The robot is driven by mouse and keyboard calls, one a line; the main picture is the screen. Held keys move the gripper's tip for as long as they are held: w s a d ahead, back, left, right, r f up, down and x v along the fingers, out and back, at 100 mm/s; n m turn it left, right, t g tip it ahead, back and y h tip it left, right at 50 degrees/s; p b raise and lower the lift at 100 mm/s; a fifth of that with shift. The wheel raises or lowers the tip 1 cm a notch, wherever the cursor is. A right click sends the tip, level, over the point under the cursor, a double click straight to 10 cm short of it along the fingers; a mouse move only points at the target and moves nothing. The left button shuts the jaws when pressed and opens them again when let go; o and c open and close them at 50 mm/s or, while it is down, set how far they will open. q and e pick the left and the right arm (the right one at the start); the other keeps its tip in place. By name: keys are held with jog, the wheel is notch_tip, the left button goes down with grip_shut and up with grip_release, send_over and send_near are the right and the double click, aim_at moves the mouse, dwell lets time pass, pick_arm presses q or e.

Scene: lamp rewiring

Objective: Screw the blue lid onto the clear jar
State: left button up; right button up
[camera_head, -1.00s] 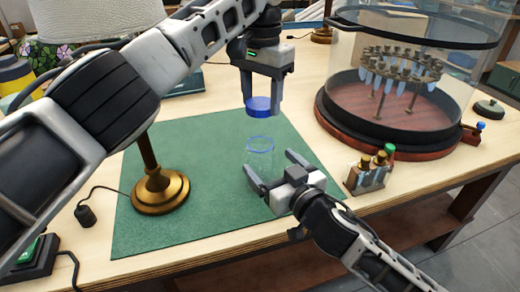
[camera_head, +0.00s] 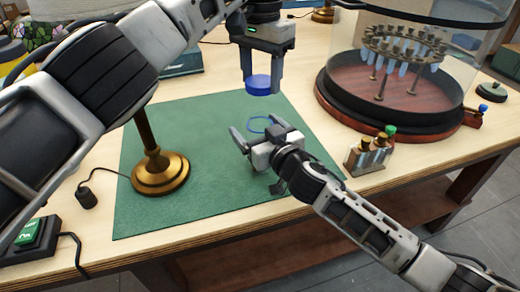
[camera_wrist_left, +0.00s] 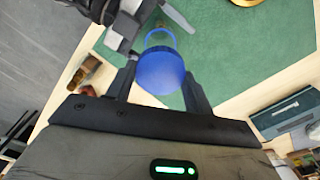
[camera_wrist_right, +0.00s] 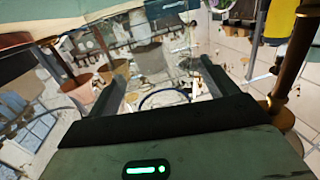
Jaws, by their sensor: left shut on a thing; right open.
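The blue lid (camera_head: 258,85) is held between the fingers of my left gripper (camera_head: 262,80), above the clear jar (camera_head: 262,122). The lid also shows large in the left wrist view (camera_wrist_left: 160,72). The jar stands on the green mat (camera_head: 205,125), its blue rim ring visible; a gap separates lid and rim. My right gripper (camera_head: 258,132) is open and low at the jar, its fingers apart on either side of it. In the right wrist view, the rim ring (camera_wrist_right: 165,97) appears between the open fingers.
A brass lamp base (camera_head: 160,172) with its stem stands left on the mat. A wooden rack of small bottles (camera_head: 367,155) is to the right, with a glass-walled round apparatus (camera_head: 385,105) behind it. A switch box (camera_head: 32,240) sits at the front left.

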jog(key=shift+w+a, duration=0.15)
jog(key=shift+w, duration=0.15)
jog(key=c, duration=1.5)
pick_arm(q)
jog(key=shift+f, duration=2.5)
pick_arm(e)
jog(key=shift+o, duration=0.2)
pick_arm(q)
jog(key=shift+s+f, duration=0.1)
jog(key=shift+a+f, duration=0.15)
jog(key=shift+f, duration=0.8)
pick_arm(e)
jog(key=shift+s+a+r, duration=0.1)
pick_arm(q)
jog(key=shift+f, duration=0.15)
jog(key=shift+c, duration=0.3)
